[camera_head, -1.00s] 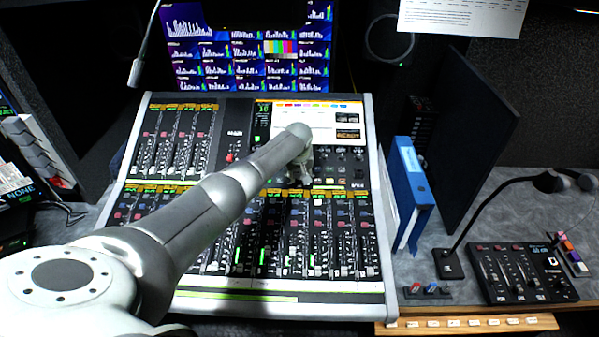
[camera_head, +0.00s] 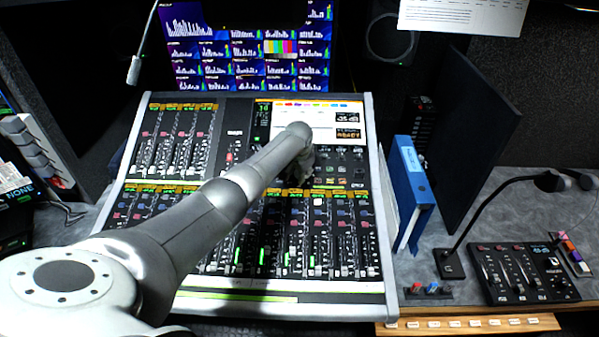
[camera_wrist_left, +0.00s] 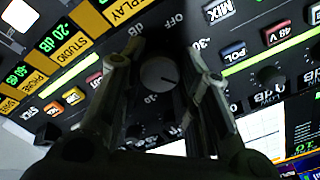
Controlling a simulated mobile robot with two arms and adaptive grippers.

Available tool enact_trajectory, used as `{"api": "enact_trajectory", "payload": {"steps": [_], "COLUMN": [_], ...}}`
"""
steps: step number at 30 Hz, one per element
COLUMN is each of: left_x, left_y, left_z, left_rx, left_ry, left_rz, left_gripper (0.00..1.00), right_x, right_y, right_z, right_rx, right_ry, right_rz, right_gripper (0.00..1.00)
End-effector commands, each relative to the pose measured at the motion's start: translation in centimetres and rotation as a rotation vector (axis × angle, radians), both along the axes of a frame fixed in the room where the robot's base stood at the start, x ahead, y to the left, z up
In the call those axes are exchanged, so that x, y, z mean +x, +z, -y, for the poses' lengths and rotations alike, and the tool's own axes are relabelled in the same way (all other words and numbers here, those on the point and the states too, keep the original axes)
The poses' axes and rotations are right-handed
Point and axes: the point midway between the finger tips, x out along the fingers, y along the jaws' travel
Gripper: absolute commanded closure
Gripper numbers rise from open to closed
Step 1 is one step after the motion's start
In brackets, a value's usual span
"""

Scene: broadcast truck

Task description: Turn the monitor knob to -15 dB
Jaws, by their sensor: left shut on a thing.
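The monitor knob (camera_wrist_left: 158,73) is a round grey cap with a thin dark pointer line, in the middle of the left wrist view. The line points right and slightly down in that view. Printed marks around it include OFF, -30 and -20, but I cannot tell exactly which mark it meets. My left gripper (camera_wrist_left: 166,72) is shut on the knob, one finger on each side. In the head view my left gripper (camera_head: 299,172) is over the right-middle part of the mixing console (camera_head: 378,230), and the arm hides the knob there. My right gripper is not in view.
Lit STUDIO (camera_wrist_left: 68,48) and other green displays and coloured buttons lie close to the fingers. Faders (camera_head: 320,240) fill the console's lower half. A blue binder (camera_head: 413,185) and a small control box (camera_head: 525,272) stand to the right.

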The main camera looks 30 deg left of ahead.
Motion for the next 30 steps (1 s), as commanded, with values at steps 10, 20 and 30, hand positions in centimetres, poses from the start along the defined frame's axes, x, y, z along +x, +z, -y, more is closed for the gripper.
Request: {"api": "enact_trajectory", "payload": {"steps": [10,20,30], "left_x": [-0.02,-0.01,0.0], "left_y": [-0.05,0.0,0.02], "left_z": [0.0,0.0,-0.01], "left_rx": [0.107,0.183,0.216], "left_ry": [-0.296,-0.506,-0.6], "left_rz": [-0.066,-0.113,-0.133], "left_gripper": [0.94,0.94,0.94], "right_x": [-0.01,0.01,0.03], "right_y": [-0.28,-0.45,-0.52], "right_z": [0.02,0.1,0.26], "right_rx": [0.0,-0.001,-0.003], "right_ry": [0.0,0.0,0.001], "right_rz": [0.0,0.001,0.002], "right_gripper": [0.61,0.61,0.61]}}
